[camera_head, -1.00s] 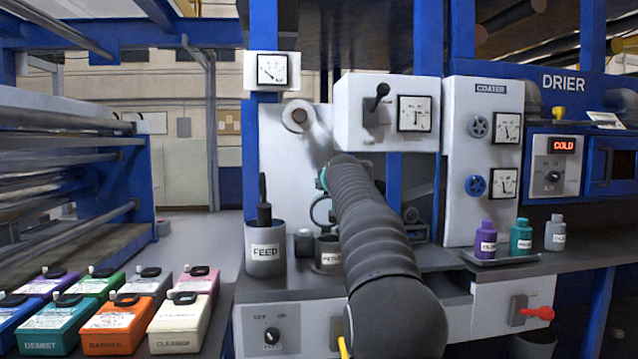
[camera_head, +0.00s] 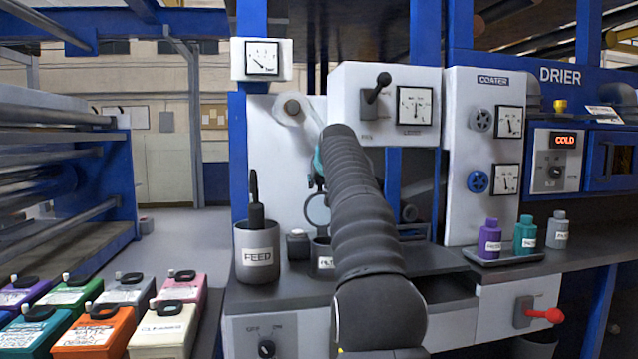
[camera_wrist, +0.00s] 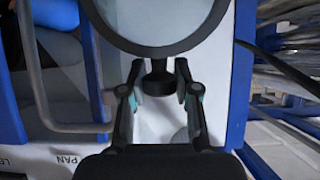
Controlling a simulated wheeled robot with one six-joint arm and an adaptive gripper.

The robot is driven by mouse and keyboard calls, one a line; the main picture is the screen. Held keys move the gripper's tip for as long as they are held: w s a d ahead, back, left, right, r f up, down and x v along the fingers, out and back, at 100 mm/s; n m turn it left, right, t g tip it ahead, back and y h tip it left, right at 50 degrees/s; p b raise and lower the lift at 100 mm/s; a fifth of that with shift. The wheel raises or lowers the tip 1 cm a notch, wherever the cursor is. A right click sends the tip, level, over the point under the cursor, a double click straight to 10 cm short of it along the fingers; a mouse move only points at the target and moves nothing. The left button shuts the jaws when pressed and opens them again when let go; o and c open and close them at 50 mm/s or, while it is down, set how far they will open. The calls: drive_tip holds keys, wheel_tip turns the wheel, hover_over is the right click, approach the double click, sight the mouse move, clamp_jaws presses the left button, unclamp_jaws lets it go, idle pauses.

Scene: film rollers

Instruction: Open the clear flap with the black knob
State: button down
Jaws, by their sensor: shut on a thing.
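The clear flap (camera_wrist: 160,18) is a round pane with a dark rim at the top of the wrist view. Its black knob (camera_wrist: 158,82) sits just below the rim, between the two fingers of my gripper (camera_wrist: 157,76). My gripper is shut on the knob. In the head view, a round dark-rimmed ring (camera_head: 306,212), probably this flap, shows beside my arm against the white panel. My arm hides its right part, and my fingers cannot be made out there.
A FEED pot (camera_head: 257,270) stands left of my arm on the grey counter. A white unit with a black lever (camera_head: 378,87) hangs above. A red-handled lever (camera_head: 543,316) is below. Several coloured boxes (camera_head: 100,330) fill the left front.

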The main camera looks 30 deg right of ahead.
drive_tip(key=c, duration=0.8)
unclamp_jaws()
drive_tip(key=shift+s+r, duration=0.1)
drive_tip(key=shift+s, duration=0.05)
drive_tip(key=v, duration=1.2)
